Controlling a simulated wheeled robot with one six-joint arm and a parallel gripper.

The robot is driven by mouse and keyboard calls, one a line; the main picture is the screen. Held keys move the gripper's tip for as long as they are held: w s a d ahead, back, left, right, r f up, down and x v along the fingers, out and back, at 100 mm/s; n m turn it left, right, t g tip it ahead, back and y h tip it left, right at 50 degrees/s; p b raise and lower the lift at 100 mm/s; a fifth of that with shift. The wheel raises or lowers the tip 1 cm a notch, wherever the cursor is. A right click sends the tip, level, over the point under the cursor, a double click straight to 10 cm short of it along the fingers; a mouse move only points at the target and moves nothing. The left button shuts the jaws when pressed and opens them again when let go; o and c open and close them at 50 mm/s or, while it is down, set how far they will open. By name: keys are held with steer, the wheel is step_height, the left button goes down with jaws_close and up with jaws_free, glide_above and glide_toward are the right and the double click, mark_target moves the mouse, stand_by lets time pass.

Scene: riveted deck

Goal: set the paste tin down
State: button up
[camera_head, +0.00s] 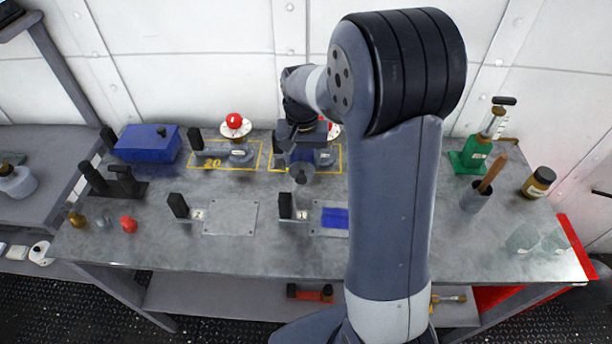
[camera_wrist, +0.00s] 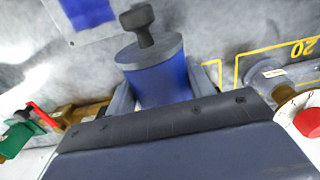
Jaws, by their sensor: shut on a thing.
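The paste tin (camera_wrist: 163,82) is blue with a grey lid and a black knob. In the wrist view it sits between the two grey fingers of my gripper (camera_wrist: 162,88), which is shut on it. In the head view my gripper (camera_head: 303,162) is over the back middle of the bench, at the right yellow-outlined bay; it and the arm mostly hide the tin there. A blue square (camera_head: 335,218) on a grey plate lies nearer the front; it also shows in the wrist view (camera_wrist: 88,12). I cannot tell whether the tin touches anything below.
A red-knobbed device (camera_head: 235,128) stands in the bay marked 20; another is partly hidden behind my gripper. A blue box (camera_head: 147,143) is at the back left. A green hand pump (camera_head: 474,150), a brush pot (camera_head: 474,200) and a jar (camera_head: 539,182) stand right.

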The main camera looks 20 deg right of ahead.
mark_target(303, 189)
step_height(303, 189, down, 8)
steer(key=shift+f+p, duration=0.15)
steer(key=shift+p, duration=0.25)
steer(key=o, duration=1.1)
steer(key=shift+f, duration=0.1)
